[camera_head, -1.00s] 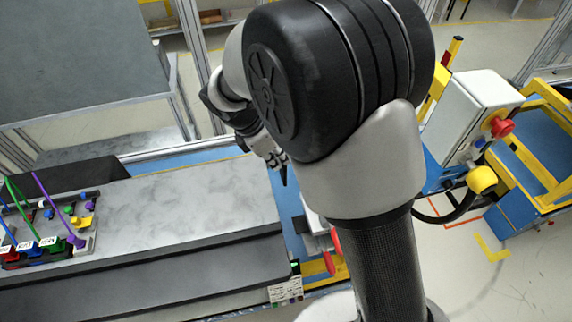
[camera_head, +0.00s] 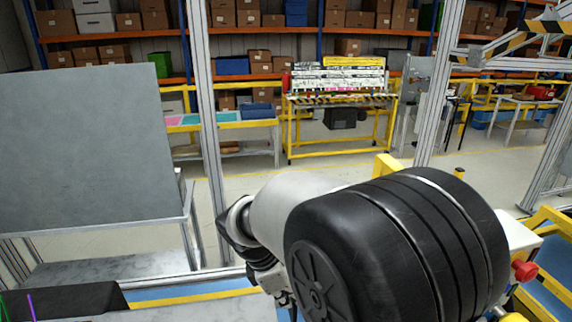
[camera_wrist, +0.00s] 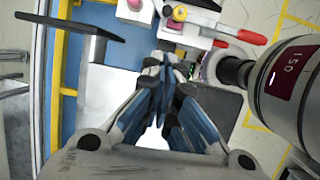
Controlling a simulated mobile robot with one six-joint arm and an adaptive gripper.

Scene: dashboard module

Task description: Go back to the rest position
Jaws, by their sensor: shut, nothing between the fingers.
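My gripper (camera_wrist: 166,68) is shut and empty; its fingertips meet near the top middle of the wrist view. In the head view, my arm fills the lower right. Its large black joint hides much of what lies behind, and only a small part of the gripper end shows below the wrist at the bottom edge. In the wrist view the fingers point towards a white unit with a red handle (camera_wrist: 250,37), and they appear apart from it.
A grey upright panel (camera_head: 90,165) stands at the left. An aluminium post (camera_head: 207,130) rises behind my arm. A red button (camera_head: 525,270) on a white box is close to my arm's right side. A yellow workbench (camera_head: 340,100) and shelves stand far back, with open floor before them.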

